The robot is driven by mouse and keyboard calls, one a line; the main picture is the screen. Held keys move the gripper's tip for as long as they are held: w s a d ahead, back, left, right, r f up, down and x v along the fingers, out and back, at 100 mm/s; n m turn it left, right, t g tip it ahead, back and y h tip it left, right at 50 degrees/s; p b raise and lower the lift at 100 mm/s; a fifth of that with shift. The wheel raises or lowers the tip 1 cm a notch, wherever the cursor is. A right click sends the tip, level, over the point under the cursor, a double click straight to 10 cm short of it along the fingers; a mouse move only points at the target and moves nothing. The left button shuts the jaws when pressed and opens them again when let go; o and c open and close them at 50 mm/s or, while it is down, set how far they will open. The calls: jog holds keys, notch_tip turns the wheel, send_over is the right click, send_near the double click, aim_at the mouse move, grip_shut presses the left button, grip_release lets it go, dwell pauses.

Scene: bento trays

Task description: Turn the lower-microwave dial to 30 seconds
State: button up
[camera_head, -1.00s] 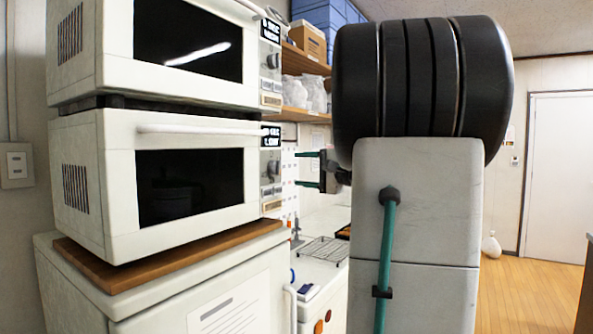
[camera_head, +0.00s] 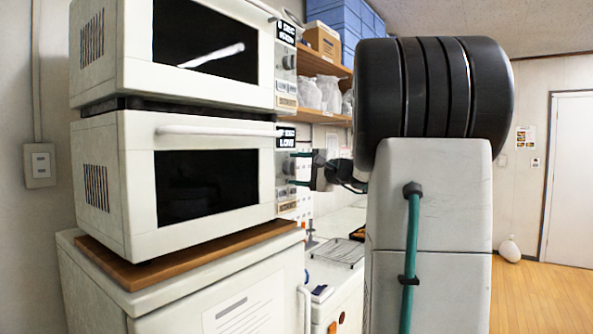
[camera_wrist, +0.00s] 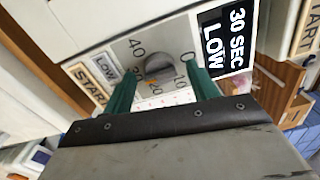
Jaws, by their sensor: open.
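The lower microwave (camera_head: 140,190) is white with a dark window. Its dial (camera_wrist: 160,68) is a grey knob on a metal panel; numbers around it include 40, 0, 10 and 20. I cannot tell clearly where the dial points. Beside it a black label (camera_wrist: 226,38) reads "30 SEC LOW". My gripper (camera_head: 294,169) is open at the panel's right side, its green fingers pointing at it. In the wrist view the fingers (camera_wrist: 160,76) stand on either side of the dial, with gaps; contact is not visible.
The upper microwave (camera_head: 140,45) sits on the lower one, with its own dial and label. A wooden board (camera_head: 190,255) lies beneath on a white cabinet (camera_head: 160,310). Shelves with a box (camera_head: 322,42) and bags stand behind. A wire rack (camera_head: 335,250) is on the counter below.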

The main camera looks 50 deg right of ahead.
jog(key=shift+w, duration=0.45)
jog(key=c, duration=1)
jog(key=shift+n, duration=0.8)
jog(key=o, duration=1)
jog(key=s, duration=0.7)
jog(key=shift+s+d, duration=0.25)
jog(key=shift+s, duration=0.15)
